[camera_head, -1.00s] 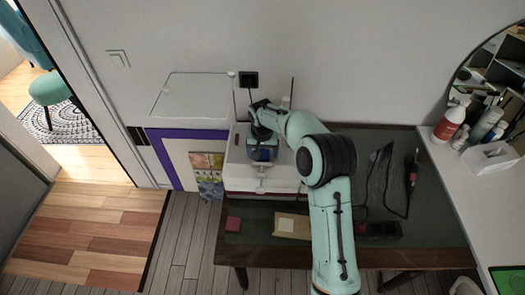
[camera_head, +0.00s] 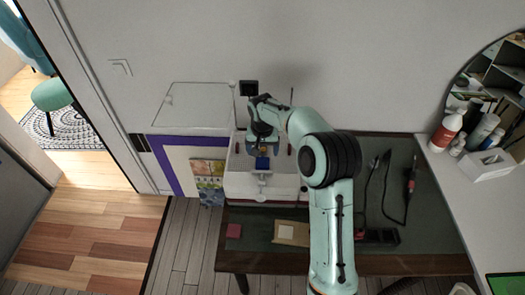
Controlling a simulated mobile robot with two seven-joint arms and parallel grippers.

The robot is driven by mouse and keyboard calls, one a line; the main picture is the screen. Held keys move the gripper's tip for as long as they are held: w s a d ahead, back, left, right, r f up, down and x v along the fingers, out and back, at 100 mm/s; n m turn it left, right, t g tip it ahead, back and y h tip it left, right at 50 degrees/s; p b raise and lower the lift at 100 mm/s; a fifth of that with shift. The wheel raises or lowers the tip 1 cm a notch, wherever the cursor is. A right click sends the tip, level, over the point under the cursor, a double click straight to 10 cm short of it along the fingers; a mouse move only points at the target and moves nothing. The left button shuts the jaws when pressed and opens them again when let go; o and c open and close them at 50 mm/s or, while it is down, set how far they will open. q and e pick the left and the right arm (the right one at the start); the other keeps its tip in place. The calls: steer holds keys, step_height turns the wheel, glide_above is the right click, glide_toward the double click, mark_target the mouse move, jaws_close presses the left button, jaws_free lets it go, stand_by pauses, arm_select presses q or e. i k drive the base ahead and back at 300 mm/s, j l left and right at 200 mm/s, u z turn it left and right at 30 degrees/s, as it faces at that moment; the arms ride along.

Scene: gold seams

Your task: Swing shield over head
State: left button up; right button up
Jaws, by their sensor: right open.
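A clear flat panel with a thin pale rim, which looks like the shield (camera_head: 197,106), shows at the upper left against the wall. It is left of my right gripper and apart from it. A white machine (camera_head: 245,188) stands on the dark table below the gripper; I cannot tell which part is its head. A small blue part (camera_head: 262,163) shows at its middle. My right gripper (camera_head: 263,147) is open and points down above the machine's middle, close to the blue part. I cannot tell whether they touch. My left gripper is out of view.
The dark table (camera_head: 265,248) holds a red square (camera_head: 233,230), a tan piece (camera_head: 290,233) and black cables at right. A purple-edged board (camera_head: 166,165) leans at left. Bottles (camera_head: 447,128) stand on the white counter at right. The wooden floor at left is clear.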

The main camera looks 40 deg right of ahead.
mark_target(232, 84)
steer(key=k, duration=1)
